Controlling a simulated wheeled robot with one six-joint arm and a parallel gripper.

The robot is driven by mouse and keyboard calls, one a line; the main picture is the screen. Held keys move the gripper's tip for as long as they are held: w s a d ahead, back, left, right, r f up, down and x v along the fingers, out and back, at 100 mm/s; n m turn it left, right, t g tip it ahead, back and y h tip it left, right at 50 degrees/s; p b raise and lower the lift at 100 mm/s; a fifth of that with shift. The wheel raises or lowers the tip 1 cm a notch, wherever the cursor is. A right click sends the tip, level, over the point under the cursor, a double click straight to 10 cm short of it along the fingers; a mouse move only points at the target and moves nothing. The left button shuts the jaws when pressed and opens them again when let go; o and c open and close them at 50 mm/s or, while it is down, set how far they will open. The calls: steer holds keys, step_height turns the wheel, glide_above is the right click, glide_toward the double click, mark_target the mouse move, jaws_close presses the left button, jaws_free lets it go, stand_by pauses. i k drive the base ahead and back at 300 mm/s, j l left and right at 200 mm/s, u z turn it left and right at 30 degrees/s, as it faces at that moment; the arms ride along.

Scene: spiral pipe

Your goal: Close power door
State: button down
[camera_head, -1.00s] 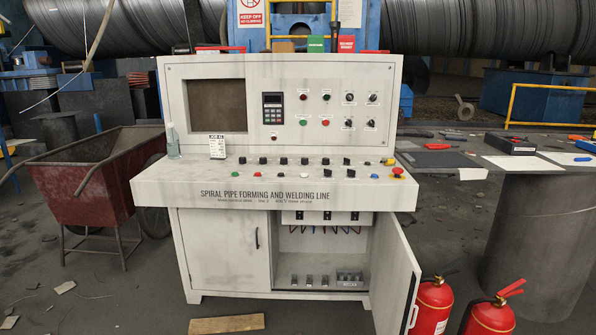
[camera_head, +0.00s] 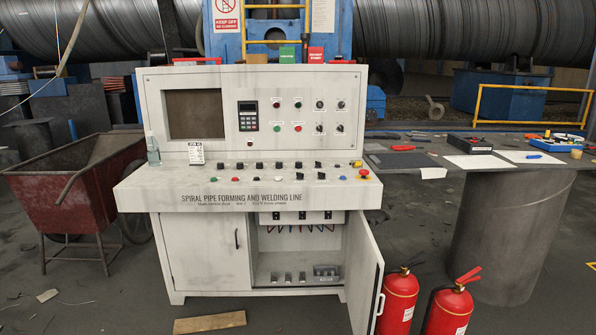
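The white control console (camera_head: 240,198) stands in the middle of the head view, lettered "Spiral pipe forming and welding line". The lower left door (camera_head: 205,255) is shut and has a dark handle. My gripper is not in view.
Two red fire extinguishers (camera_head: 397,302) (camera_head: 448,308) stand just right of the open door. A wooden board (camera_head: 209,322) lies on the floor in front. A red wheelbarrow (camera_head: 75,190) is at left. A table (camera_head: 520,175) with tools is at right.

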mark_target(365, 263)
steer(key=i+l, duration=0.15)
steer(key=i, duration=1.1)
